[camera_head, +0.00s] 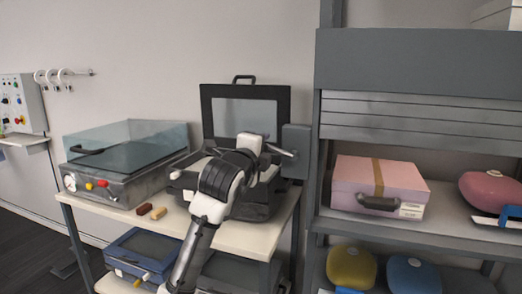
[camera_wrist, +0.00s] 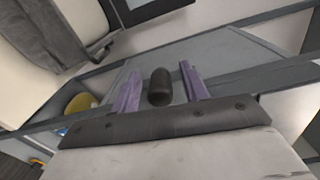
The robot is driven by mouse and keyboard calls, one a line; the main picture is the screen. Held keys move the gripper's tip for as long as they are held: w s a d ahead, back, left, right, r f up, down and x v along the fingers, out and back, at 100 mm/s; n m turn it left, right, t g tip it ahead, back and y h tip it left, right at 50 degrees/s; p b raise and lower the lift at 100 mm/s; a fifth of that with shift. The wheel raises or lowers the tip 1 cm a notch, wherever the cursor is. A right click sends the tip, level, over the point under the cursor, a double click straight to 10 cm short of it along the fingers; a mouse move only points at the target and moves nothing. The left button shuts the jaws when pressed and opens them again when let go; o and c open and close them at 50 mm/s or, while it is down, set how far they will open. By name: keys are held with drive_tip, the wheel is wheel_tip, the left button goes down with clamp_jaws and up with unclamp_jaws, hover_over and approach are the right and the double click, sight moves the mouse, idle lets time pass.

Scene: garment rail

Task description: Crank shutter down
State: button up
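The shutter (camera_head: 420,115) is a grey slatted panel in the upper part of the shelf unit at the right of the head view. It hangs partway down, with its lower edge above the pink box. A grey crank housing (camera_head: 296,140) sits on the left side of the shelf unit. In the wrist view the black crank knob (camera_wrist: 160,87) stands between the two purple fingers of my gripper (camera_wrist: 162,84). The fingers are apart, with a gap visible on each side of the knob. In the head view my gripper (camera_head: 270,148) is at the housing's left; its fingertips are hard to make out.
A pink box (camera_head: 375,180) with a strap and a pink rounded case (camera_head: 490,188) stand on the shelf below the shutter. Left of my arm, a bench (camera_head: 120,212) carries a clear-lidded machine (camera_head: 125,160). A black open-lidded case (camera_head: 245,105) stands behind my arm.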

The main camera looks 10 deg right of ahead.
drive_tip(key=b+v, duration=0.3)
drive_tip(key=v, duration=1)
drive_tip(key=shift+s+a, duration=0.25)
drive_tip(key=shift+s, duration=0.1)
wheel_tip(320, 180, up, 4)
drive_tip(key=s+n+t, duration=0.1)
drive_tip(key=s+n, duration=0.1)
drive_tip(key=n, duration=0.5)
wheel_tip(320, 180, down, 4)
drive_tip(key=w+n+p, duration=0.1)
drive_tip(key=n, duration=1)
drive_tip(key=p+x, duration=0.1)
drive_tip(key=x, duration=0.3)
drive_tip(key=p+x, duration=0.1)
drive_tip(key=x, duration=0.4)
drive_tip(key=f+x, duration=0.1)
drive_tip(key=x, duration=0.3)
drive_tip(key=shift+w+d+p, duration=0.15)
drive_tip(key=shift+w+p, duration=0.15)
drive_tip(key=shift+p, duration=0.1)
